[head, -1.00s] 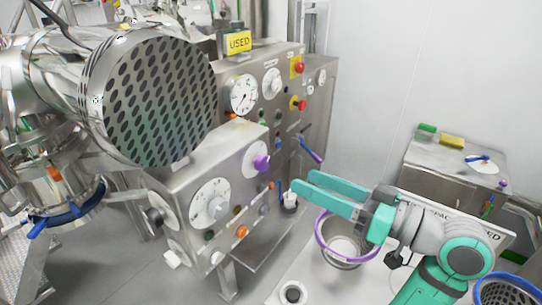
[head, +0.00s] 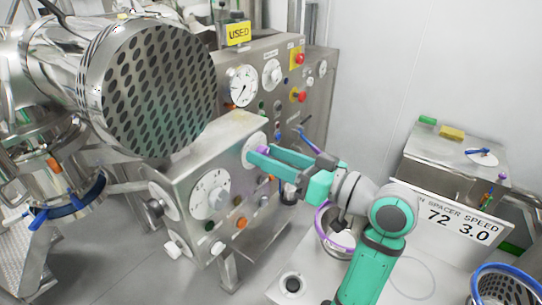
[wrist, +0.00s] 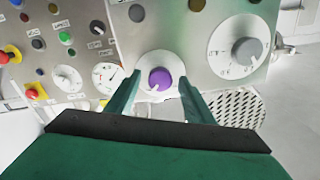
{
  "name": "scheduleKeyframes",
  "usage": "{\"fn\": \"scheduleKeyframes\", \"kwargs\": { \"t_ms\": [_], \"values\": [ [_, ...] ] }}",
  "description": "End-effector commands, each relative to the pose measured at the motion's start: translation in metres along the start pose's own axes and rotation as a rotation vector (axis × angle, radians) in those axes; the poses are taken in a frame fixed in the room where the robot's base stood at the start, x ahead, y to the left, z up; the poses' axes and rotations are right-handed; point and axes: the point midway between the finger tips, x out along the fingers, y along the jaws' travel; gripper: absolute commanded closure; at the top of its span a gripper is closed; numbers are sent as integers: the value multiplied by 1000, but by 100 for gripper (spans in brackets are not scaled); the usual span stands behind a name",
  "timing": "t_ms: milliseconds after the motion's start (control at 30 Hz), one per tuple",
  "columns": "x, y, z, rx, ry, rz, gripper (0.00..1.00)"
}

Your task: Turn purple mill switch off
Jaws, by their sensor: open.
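The purple mill switch (wrist: 160,79) is a round knob on a white dial plate on the steel control box. In the wrist view it sits between my two open fingers, with a gap on each side. In the head view my gripper (head: 252,155) reaches the white dial plate (head: 254,146), and the knob shows only as a sliver of purple behind the fingers. My gripper is open, with no visible grip on the knob. I cannot tell whether a finger touches it.
A larger white dial with a grey knob (head: 218,198) is on the same box face, with small coloured buttons below. A taller panel behind has red buttons (head: 300,97) and a gauge (head: 241,86). A perforated steel cylinder (head: 160,90) stands left. A counter (head: 400,265) lies beneath my arm.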

Motion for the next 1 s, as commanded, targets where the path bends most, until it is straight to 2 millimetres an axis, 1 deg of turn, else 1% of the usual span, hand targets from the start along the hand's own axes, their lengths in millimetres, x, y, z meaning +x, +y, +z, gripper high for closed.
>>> {"fn": "scheduleKeyframes", "kwargs": {
  "t_ms": [67, 100, 167, 200, 267, 467, 667, 867, 1000],
  "values": [
    [0, 0, 0, 0, 0, 0, 52],
    [0, 0, 0, 0, 0, 0, 57],
    [0, 0, 0, 0, 0, 0, 71],
    [0, 0, 0, 0, 0, 0, 81],
    [0, 0, 0, 0, 0, 0, 93],
    [0, 0, 0, -5, 0, 0, 93],
    [0, 0, 0, -58, 0, 0, 93],
    [0, 0, 0, -183, 0, 0, 93],
    [0, -1, 0, -306, 0, 0, 93]
  ]
}}
